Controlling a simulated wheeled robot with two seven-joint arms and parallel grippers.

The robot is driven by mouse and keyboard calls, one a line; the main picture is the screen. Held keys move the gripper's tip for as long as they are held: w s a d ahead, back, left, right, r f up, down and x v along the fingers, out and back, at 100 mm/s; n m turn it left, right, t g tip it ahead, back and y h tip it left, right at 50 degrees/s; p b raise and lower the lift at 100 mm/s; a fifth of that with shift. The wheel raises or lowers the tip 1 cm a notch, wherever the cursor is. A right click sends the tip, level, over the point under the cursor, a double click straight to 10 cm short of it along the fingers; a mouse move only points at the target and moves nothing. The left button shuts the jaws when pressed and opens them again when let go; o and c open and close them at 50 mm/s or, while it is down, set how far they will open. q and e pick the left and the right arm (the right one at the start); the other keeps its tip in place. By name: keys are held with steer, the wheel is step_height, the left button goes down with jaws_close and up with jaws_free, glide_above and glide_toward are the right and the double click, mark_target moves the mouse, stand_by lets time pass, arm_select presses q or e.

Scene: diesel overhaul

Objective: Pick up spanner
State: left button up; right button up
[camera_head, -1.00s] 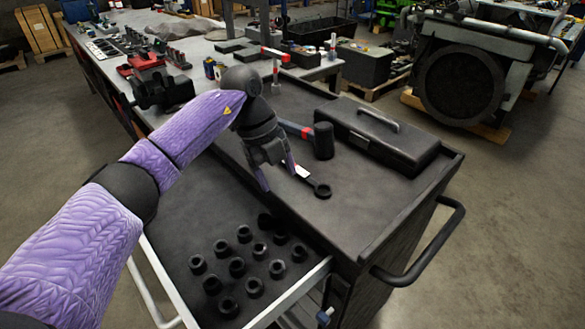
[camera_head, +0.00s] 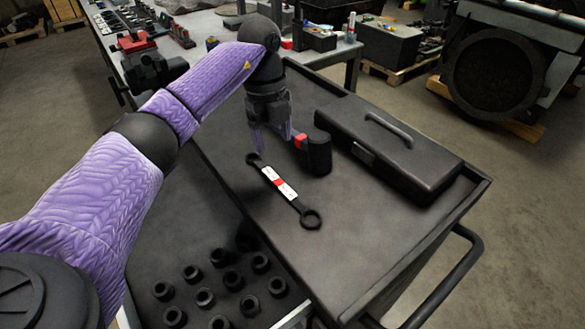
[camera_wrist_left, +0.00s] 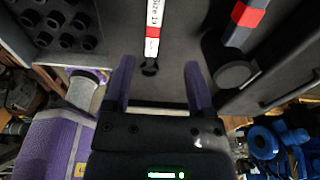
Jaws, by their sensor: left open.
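The spanner (camera_head: 279,183) is dark with a ring at its near end and a white and red label on its handle. It lies flat on the dark top of the tool cart (camera_head: 350,232). My left gripper (camera_head: 271,150) is open and empty, just above and behind the spanner's far end. In the left wrist view the spanner (camera_wrist_left: 152,40) points toward the gap between the two purple fingers (camera_wrist_left: 158,82), and its near end in that view lies short of the palm. My right gripper is not in view.
A black toolbox (camera_head: 390,148) stands further right. An open drawer with several black sockets (camera_head: 205,297) is at the lower left. The cart's front right top is clear.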

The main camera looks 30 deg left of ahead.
mark_target(279, 182)
arm_select(q)
steer(key=f, duration=0.3)
steer(key=s+d+f+b, duration=0.1)
steer(key=f, duration=0.2)
steer(key=d+f, duration=0.1)
steer(key=f, duration=0.2)
steer(key=shift+s, duration=0.4)
jaws_close()
